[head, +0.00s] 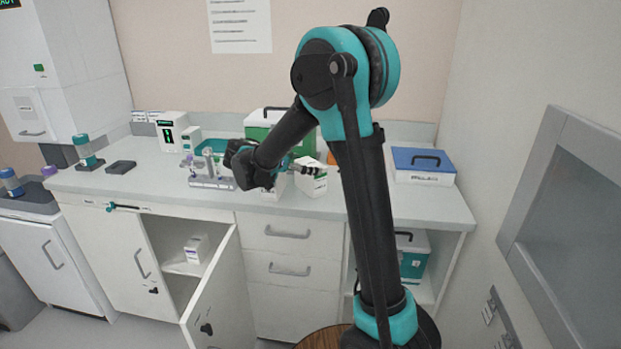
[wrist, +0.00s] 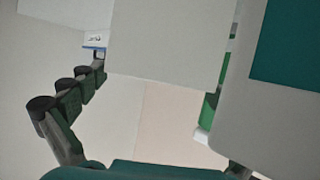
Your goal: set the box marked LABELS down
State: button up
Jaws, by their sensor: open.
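My gripper (head: 304,169) is over the middle of the counter, among small white boxes. A white box with a green mark (head: 313,183) stands at its fingers, and another white box (head: 275,189) is just left, partly hidden by my arm. The lettering is too small to read, so I cannot tell which is marked LABELS. In the wrist view, a plain pale box face (wrist: 170,40) fills the upper middle, beside the left finger. A pale box with a teal panel (wrist: 285,45) covers the right side and hides most of the other finger. The jaws are open.
A green and white case (head: 262,130) stands behind the boxes. A blue-lidded box (head: 424,166) is at the right of the counter (head: 435,207). A metal instrument (head: 208,175) stands left of my gripper. Below, a cabinet door (head: 222,295) hangs open, with a small white box (head: 196,247) inside.

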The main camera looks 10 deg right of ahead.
jog(key=shift+x, duration=0.85)
jog(key=c, duration=1)
